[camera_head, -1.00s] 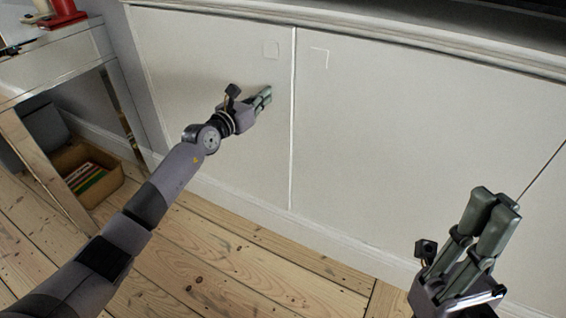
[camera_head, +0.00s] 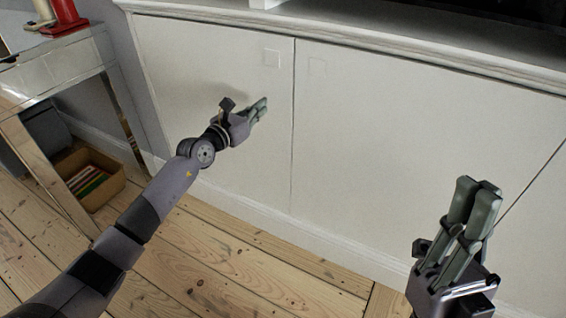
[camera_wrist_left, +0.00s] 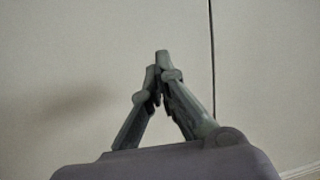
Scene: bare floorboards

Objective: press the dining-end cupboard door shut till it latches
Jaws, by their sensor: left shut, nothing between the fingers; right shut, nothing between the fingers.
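The left white cupboard door (camera_head: 215,75) has a small square outline near its upper right corner. Its right edge meets the adjoining door (camera_head: 400,130) at a thin dark line, and the two look flush. My left gripper (camera_head: 261,104) is shut and empty, its fingertips at the left door's face near that seam. In the left wrist view the shut fingers (camera_wrist_left: 158,60) point at the pale panel, left of the seam; I cannot tell whether they touch it. My right gripper (camera_head: 477,192) is shut and empty in front of the adjoining door.
A mirrored table (camera_head: 62,68) with red objects (camera_head: 66,14) on top stands at the left. A brown box (camera_head: 107,190) of files sits on the floor beneath it. A moulded ledge (camera_head: 360,42) runs above the doors. The floorboards (camera_head: 230,265) in front are clear.

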